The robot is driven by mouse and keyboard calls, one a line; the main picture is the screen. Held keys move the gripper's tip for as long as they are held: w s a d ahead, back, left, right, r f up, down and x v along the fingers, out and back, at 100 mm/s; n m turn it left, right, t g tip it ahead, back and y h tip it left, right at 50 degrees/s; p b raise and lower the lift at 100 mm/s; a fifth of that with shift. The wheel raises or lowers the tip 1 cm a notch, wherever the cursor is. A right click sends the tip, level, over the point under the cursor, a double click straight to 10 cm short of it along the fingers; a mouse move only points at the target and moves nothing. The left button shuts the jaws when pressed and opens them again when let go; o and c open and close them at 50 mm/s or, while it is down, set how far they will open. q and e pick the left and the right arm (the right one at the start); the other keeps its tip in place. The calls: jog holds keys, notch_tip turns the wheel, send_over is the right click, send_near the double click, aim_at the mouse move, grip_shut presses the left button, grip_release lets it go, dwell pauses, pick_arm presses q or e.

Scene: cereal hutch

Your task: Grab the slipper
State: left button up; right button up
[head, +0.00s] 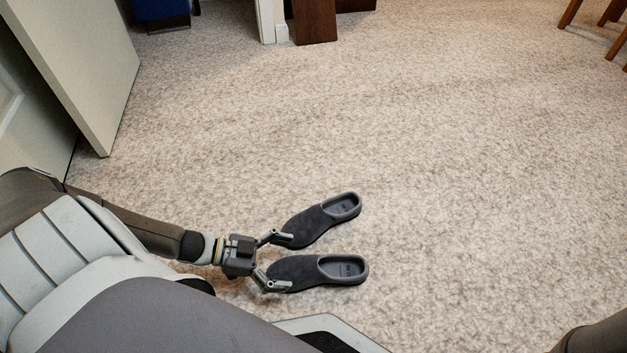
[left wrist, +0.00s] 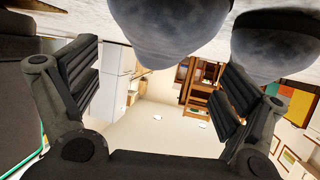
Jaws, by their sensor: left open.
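Two dark grey slippers lie side by side on the carpet in the head view, toes toward my left gripper. The far slipper (head: 322,220) is angled up to the right; the near slipper (head: 318,271) lies almost level in the picture. My left gripper (head: 281,262) is open at their toe ends, one finger by each toe. Whether the fingers touch them is unclear. The left wrist view is upside down; one rounded slipper toe (left wrist: 168,32) shows between the open fingers and another toe (left wrist: 275,45) at the right finger. My right gripper is not in view.
Beige carpet (head: 450,170) is clear around and beyond the slippers. A pale door (head: 85,70) stands at the upper left. A brown furniture piece (head: 315,22) and wooden legs (head: 570,14) stand at the far edge.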

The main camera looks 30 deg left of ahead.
aim_at(299, 266)
pick_arm(q)
jog(key=shift+f+b+x, duration=0.25)
jog(key=shift+b+x, duration=2)
jog(key=shift+b, duration=0.05)
jog(key=shift+w+d, duration=0.15)
jog(key=shift+d, duration=0.2)
jog(key=c, duration=1.2)
